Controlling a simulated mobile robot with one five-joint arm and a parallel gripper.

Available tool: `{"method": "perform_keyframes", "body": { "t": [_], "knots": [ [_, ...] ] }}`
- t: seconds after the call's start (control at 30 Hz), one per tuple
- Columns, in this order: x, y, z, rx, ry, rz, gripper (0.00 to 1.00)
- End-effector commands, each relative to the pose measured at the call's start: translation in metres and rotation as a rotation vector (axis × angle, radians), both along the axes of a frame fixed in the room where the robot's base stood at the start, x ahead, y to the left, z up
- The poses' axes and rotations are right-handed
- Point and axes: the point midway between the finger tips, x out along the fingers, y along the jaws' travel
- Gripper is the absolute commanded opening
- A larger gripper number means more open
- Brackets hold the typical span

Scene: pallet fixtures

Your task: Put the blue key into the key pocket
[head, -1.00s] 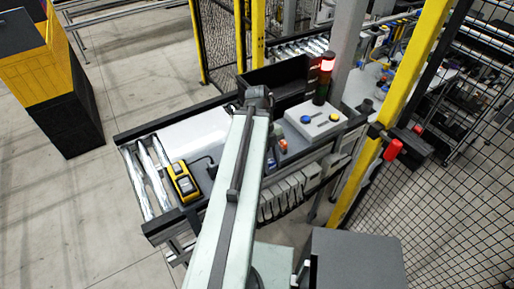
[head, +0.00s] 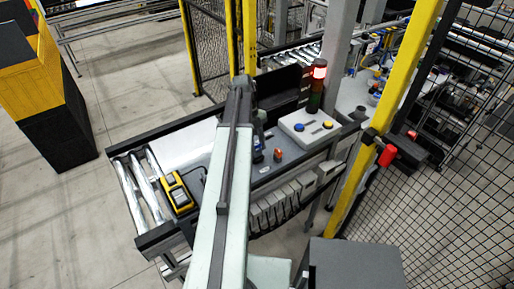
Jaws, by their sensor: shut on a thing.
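My arm reaches up the middle of the head view and covers part of the bench. My gripper (head: 258,131) shows only partly, as a dark shape just right of the arm's far end. It is shut on a small blue thing, which looks like the blue key (head: 257,142), above the grey bench top. The fingers are too small and too covered to make out clearly. A small orange-red piece (head: 278,155) stands a little to the right, apart from the blue one. I cannot make out the key pocket; it may be behind my arm.
A light grey button box (head: 310,136) and a signal tower (head: 317,88) lit red stand right of my gripper. A yellow-black device (head: 175,193) lies left by the rollers. Grey bins (head: 282,203) hang along the front. A yellow post (head: 385,130) and mesh fence bound the right.

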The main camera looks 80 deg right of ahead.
Motion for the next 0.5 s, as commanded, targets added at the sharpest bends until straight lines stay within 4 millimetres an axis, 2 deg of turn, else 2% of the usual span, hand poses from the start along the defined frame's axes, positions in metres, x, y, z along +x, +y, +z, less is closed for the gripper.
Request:
{"method": "perform_keyframes", "body": {
  "t": [0.03, 0.1, 0.23, 0.5],
  "knots": [
    [0.002, -0.008, -0.001, 0.0, 0.0, 0.001, 0.0],
    [0.002, -0.006, -0.019, 0.0, 0.0, 0.0, 0.0],
    [0.002, -0.005, -0.04, 0.0, 0.0, 0.001, 0.0],
    [0.003, -0.005, -0.036, 0.0, 0.0, 0.002, 0.0]
  ]
}}
